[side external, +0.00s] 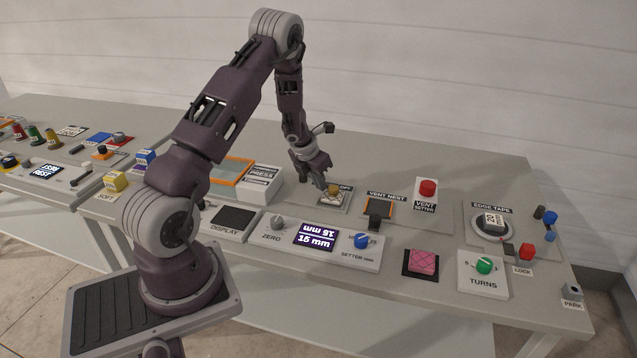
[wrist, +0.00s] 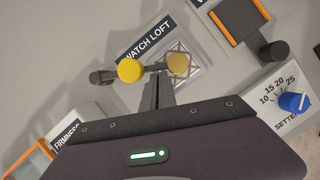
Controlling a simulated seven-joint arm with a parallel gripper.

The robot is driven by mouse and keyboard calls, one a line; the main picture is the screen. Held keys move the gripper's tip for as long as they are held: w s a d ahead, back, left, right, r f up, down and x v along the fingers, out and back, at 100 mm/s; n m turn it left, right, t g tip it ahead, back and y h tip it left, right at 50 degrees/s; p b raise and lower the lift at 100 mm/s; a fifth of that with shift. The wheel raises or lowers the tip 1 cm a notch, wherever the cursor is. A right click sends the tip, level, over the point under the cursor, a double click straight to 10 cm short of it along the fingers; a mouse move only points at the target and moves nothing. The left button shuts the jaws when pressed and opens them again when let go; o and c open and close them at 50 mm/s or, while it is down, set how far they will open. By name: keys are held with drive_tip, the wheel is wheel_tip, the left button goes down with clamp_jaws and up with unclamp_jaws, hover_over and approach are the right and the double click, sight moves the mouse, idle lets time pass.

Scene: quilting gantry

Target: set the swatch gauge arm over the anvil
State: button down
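The swatch gauge (wrist: 103,77) shows in the wrist view under the SWATCH LOFT label. It has a dark pivot at the left, a bright yellow knob (wrist: 131,70) and a dark bar running right. A duller yellow disc (wrist: 177,64) lies at the right, over a patterned square; it also shows in the side view (side external: 333,189). I cannot tell whether this disc is the arm's foot or the anvil. My gripper (wrist: 158,78) has its fingers together, tips close to the bar between knob and disc. Contact is unclear. In the side view my gripper (side external: 322,183) partly hides the gauge.
The FIRMNESS PRESS block (side external: 262,182) stands left of the gauge. The orange-edged vent nest (side external: 379,208) and the red vent setter button (side external: 427,188) stand right. A display and knob panel (side external: 316,237) lies in front. A pink quilted swatch (side external: 423,262) lies further right.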

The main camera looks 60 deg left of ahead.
drive_tip(key=shift+w+r, duration=0.15)
drive_tip(key=shift+w, duration=0.2)
drive_tip(key=shift+s, duration=0.1)
drive_tip(key=s, duration=0.3)
drive_tip(key=s+d, duration=0.1)
drive_tip(key=shift+s+d+r, duration=0.1)
drive_tip(key=shift+s+r, duration=0.1)
drive_tip(key=shift+r, duration=0.05)
drive_tip(key=a+v, duration=0.1)
drive_tip(key=v, duration=0.8)
drive_tip(key=shift+s+d, duration=0.2)
drive_tip(key=shift+d, duration=0.2)
drive_tip(key=shift+r, duration=0.1)
